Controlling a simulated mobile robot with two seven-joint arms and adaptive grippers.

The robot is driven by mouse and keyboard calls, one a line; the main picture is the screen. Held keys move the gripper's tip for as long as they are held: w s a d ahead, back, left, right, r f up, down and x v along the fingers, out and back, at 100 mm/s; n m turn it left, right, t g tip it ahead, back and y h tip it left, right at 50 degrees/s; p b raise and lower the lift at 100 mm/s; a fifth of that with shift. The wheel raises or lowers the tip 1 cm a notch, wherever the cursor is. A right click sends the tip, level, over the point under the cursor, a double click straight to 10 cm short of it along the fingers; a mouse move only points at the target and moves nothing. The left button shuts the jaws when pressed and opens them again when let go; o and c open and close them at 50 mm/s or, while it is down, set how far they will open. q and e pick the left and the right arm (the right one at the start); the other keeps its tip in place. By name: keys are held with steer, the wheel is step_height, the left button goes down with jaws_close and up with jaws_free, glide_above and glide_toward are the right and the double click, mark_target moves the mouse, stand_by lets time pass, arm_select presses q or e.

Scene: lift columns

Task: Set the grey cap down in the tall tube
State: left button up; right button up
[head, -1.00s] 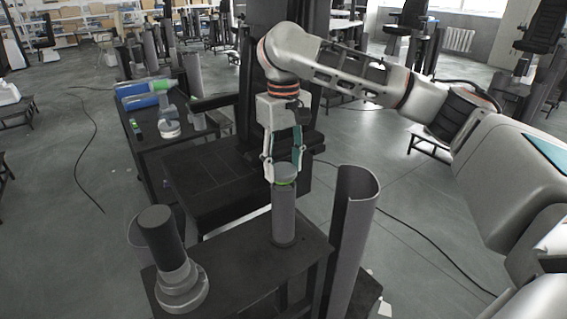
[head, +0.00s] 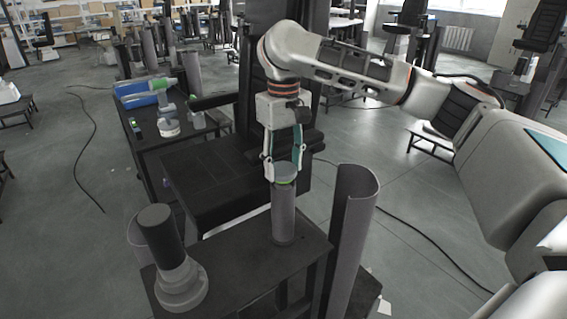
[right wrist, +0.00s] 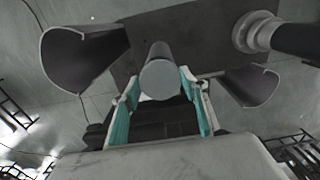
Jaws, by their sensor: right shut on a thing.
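How deep the cap sits in the tube is hidden. My left gripper is not in view.
A black cylinder on a grey stepped base (head: 181,287) stands at the table's left. A tall open half-shell (head: 355,235) stands close right of the table, another shell (head: 137,232) at left.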

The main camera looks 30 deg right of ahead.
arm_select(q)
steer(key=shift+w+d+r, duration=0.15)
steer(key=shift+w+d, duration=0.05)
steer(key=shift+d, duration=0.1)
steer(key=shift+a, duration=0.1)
arm_select(e)
steer(key=shift+f, duration=0.2)
stand_by(0.3)
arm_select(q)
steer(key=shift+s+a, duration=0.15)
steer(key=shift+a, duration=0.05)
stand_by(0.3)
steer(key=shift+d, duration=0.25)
arm_select(e)
steer(key=shift+f, duration=0.35)
steer(key=o, duration=1.2)
steer(key=shift+c, duration=0.2)
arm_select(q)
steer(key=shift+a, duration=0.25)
